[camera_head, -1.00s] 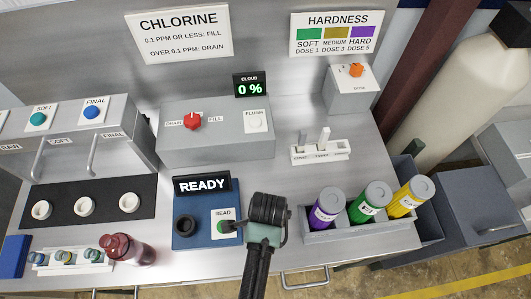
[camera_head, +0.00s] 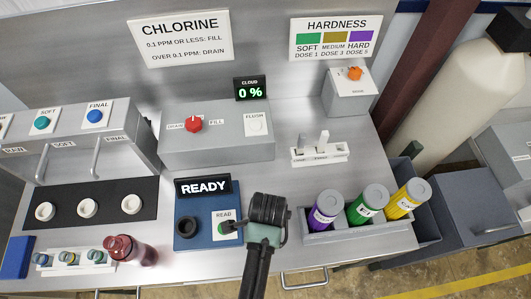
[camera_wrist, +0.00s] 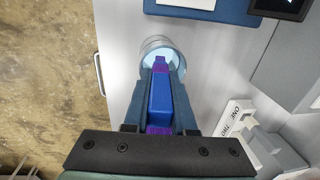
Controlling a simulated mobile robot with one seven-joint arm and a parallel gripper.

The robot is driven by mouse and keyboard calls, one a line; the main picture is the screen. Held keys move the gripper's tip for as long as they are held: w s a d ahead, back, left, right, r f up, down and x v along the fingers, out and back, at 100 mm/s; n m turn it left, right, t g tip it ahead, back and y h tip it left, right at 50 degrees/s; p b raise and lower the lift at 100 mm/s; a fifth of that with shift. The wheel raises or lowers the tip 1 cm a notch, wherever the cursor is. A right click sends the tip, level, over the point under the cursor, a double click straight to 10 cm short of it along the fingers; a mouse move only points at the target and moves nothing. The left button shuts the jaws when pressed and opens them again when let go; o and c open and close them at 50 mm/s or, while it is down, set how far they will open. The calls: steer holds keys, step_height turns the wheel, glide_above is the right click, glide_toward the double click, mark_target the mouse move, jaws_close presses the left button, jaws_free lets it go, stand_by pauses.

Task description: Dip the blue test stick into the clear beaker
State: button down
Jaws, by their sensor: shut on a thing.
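In the wrist view my gripper (camera_wrist: 161,72) is shut on the blue test stick (camera_wrist: 160,100), which shows purple at its tip and near the jaws. The clear beaker (camera_wrist: 156,44) stands on the metal bench just past the fingertips. The stick's tip overlaps the beaker's round mouth in the picture; how deep it reaches I cannot tell. In the head view my dark arm hides the jaws, stick and beaker.
A blue reader (camera_head: 208,238) marked READY stands left of my arm. A white stick rack (camera_head: 338,153) stands behind and right. A grey bin (camera_head: 318,237) holds purple, green and yellow bottles. A red bottle (camera_head: 118,247) and vial rack are at front left.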

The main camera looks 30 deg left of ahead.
steer(key=shift+r+p, duration=1.9)
steer(key=shift+r, duration=0.25)
steer(key=shift+r+p, duration=0.4)
steer(key=shift+r, duration=1.95)
